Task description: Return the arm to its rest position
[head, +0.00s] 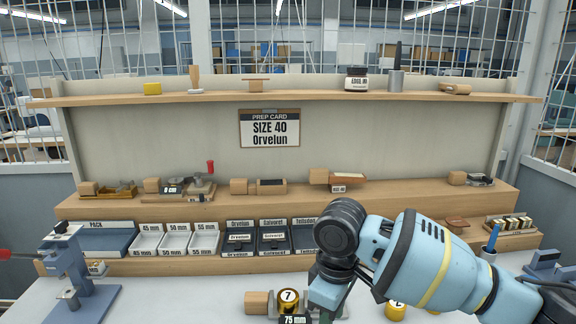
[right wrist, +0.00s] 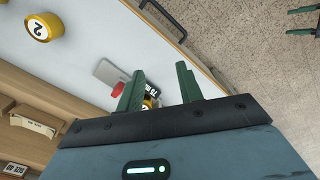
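My right arm comes in from the right in the head view and bends down at the front of the table; its gripper is mostly cut off there. In the right wrist view my right gripper (right wrist: 160,72) has its two green fingers wide apart with nothing between the tips. A yellow-black piece with a 75 mm label (right wrist: 152,101) shows beyond the fingers, beside a red knob (right wrist: 118,89). My left gripper (right wrist: 300,21) shows only at the upper right edge of that view, its green fingers apart over the floor. The left arm is not in the head view.
A yellow roll marked 7 (head: 288,298) lies at the table's front near a wooden block (head: 258,302). A blue press (head: 70,272) stands left. Labelled trays (head: 175,240) line the back below a wooden shelf (head: 400,194). The table's left middle is clear.

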